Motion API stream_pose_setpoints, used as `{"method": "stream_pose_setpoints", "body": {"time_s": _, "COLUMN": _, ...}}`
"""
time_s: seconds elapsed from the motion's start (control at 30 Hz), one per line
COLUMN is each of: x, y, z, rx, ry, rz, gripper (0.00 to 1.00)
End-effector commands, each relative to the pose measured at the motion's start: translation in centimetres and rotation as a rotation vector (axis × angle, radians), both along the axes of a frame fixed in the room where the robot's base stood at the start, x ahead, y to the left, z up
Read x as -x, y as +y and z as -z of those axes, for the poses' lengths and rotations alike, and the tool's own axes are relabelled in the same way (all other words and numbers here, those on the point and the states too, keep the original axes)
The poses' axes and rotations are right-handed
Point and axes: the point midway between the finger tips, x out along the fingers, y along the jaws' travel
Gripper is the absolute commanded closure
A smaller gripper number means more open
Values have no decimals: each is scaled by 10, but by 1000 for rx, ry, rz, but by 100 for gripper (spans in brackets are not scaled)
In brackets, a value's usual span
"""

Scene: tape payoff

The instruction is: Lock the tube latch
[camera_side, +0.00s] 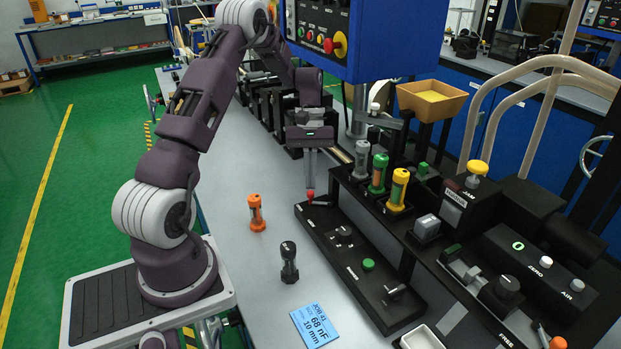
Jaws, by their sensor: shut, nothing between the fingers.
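My gripper (310,182) points down over the far left end of a long black control panel (325,228). Its fingers are shut and look empty. A small red-tipped part (311,196) shows right at or just below the fingertips; I cannot tell whether they touch it. I cannot make out for certain which part is the tube latch. A dark round knob (506,287) sits at the lower right near a label reading FREE.
An orange-capped tube (256,212) and a dark tube (289,262) stand on the grey bench. Grey, green and yellow tubes (398,190) stand in a rack. A blue job card (315,325) lies in front. A blue control box (335,40) hangs above.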

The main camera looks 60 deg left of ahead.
Motion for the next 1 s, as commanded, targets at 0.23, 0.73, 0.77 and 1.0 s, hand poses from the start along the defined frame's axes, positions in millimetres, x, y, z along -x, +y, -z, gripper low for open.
{"method": "stream_pose_setpoints", "body": {"time_s": 0.23, "x": 2, "y": -4, "z": 0, "rx": 0, "ry": 0, "rz": 1, "gripper": 100}}
{"method": "stream_pose_setpoints", "body": {"time_s": 0.73, "x": 6, "y": -6, "z": 0, "rx": 1, "ry": 1, "rz": -66, "gripper": 100}}
{"method": "stream_pose_setpoints", "body": {"time_s": 0.77, "x": 6, "y": -6, "z": 0, "rx": 1, "ry": 0, "rz": -75, "gripper": 100}}
{"method": "stream_pose_setpoints", "body": {"time_s": 1.0, "x": 14, "y": -11, "z": 0, "rx": 1, "ry": 2, "rz": -214, "gripper": 100}}
